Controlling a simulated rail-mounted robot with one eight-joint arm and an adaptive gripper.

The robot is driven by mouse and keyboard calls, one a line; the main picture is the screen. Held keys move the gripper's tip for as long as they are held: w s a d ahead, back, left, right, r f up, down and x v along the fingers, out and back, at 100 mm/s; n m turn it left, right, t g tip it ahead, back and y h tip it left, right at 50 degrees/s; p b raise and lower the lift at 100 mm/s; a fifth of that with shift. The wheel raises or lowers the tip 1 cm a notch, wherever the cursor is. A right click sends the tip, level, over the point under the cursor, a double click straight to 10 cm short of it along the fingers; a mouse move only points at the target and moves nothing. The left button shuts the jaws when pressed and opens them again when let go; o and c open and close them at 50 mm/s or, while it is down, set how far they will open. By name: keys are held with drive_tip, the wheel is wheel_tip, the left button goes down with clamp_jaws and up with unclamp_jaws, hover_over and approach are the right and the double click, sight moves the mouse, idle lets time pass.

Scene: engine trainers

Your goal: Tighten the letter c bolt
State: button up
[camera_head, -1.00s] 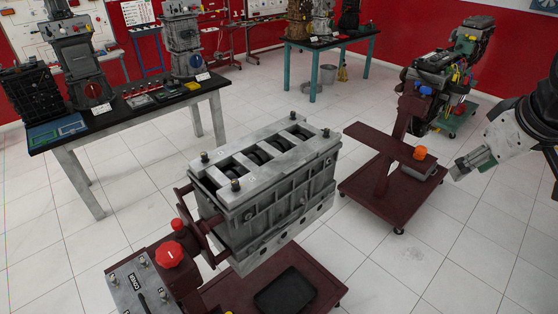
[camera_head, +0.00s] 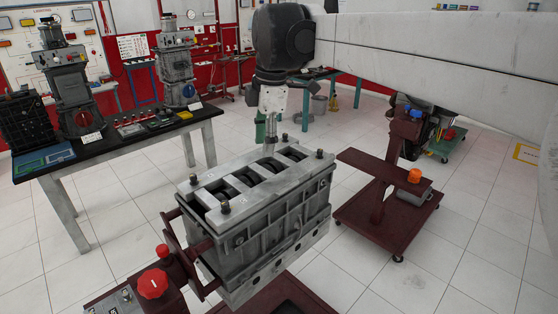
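The grey engine block (camera_head: 275,225) sits on a dark red stand. Bolts stand upright at its top corners: near left (camera_head: 225,207), far left (camera_head: 193,180), right (camera_head: 320,154) and far side (camera_head: 284,139). The letter marks on the top are too small to read, so I cannot tell which bolt is c. My gripper (camera_head: 271,138) points down just behind or above the block's far edge, left of the far bolt. Whether it touches anything is unclear. Its fingers are small and partly hidden, so their opening cannot be told.
A black-topped table (camera_head: 120,137) with engine models stands at the left. A dark red stand (camera_head: 385,225) with an orange knob is at the right. A red knob (camera_head: 153,283) rises in front of the block. My arm crosses the upper right. Floor between is clear.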

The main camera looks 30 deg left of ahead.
sight(224, 202)
drive_tip(key=s+a+n+h, duration=0.2)
drive_tip(key=s+a+n, duration=0.3)
drive_tip(key=s, duration=0.5)
drive_tip(key=shift+m, duration=0.3)
drive_tip(key=f, duration=0.4)
drive_tip(key=f+p, duration=0.1)
drive_tip(key=f, duration=0.4)
drive_tip(key=a+f+p, duration=0.1)
drive_tip(key=f, duration=0.3)
drive_tip(key=shift+w+f, duration=0.3)
drive_tip(key=shift+w, duration=0.05)
clamp_jaws()
